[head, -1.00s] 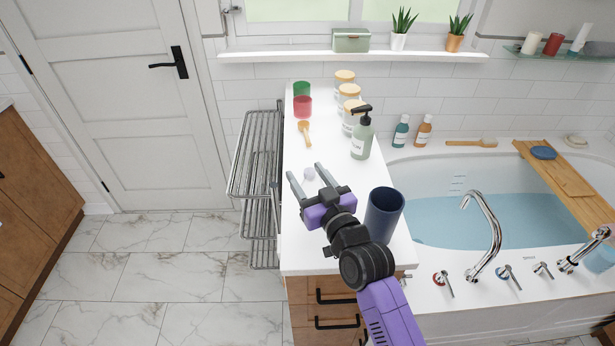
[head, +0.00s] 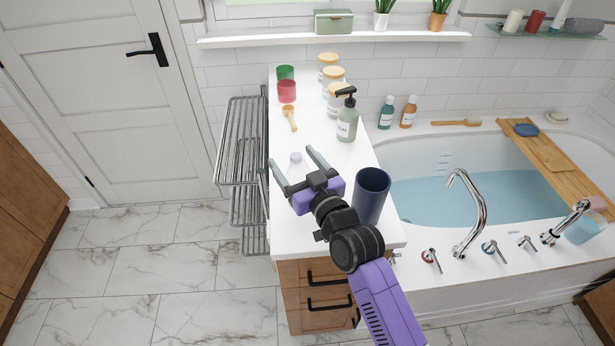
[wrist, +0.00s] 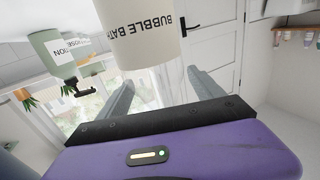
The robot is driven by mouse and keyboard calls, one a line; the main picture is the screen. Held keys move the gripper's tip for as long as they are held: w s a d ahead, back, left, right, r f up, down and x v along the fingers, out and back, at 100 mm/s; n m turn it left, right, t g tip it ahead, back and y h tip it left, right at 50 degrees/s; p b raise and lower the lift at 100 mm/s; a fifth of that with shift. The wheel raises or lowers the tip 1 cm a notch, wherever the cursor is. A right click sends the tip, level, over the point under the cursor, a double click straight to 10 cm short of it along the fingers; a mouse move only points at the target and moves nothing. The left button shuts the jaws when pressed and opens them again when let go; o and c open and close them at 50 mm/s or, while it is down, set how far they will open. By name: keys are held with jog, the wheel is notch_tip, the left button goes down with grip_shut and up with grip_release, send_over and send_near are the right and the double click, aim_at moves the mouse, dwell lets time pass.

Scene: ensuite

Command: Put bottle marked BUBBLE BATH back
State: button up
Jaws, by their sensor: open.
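The bottle marked BUBBLE BATH (wrist: 140,30) is pale cream and fills the top middle of the wrist view, where the picture is upside down. In the head view a small pale cap (head: 296,157) stands out near my fingertips, and the white body under it blends with the white counter (head: 322,215). My gripper (head: 292,157) is open, with one finger to each side of that cap. In the wrist view my gripper (wrist: 158,78) also shows spread fingers with nothing held. The bottle looks just ahead of the fingertips; I cannot tell whether they touch it.
A dark blue cup (head: 371,197) stands close right of my gripper. A green pump bottle (head: 347,122), wood-lidded jars (head: 333,82), red cup (head: 287,92) and wooden brush (head: 289,118) stand or lie behind. A wire rack (head: 242,150) is left, the bathtub (head: 440,240) right.

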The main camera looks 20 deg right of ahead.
jog(key=s+b, duration=0.2)
jog(key=s, duration=0.9)
jog(key=shift+s+d+b, duration=0.25)
jog(key=shift+d+b, duration=0.05)
jog(key=shift+d, duration=0.15)
jog(key=shift+f, duration=0.15)
jog(key=s+f+m+g+h, duration=0.1)
jog(key=s+f, duration=0.3)
jog(key=s, duration=0.5)
jog(key=s+f+g+h, duration=0.1)
jog(key=s+f, duration=0.2)
jog(key=s, duration=0.5)
jog(key=s+r+g, duration=0.1)
jog(key=s+r, duration=0.1)
jog(key=s, duration=1.5)
jog(key=shift+s+r, duration=0.3)
jog(key=shift+d, duration=0.1)
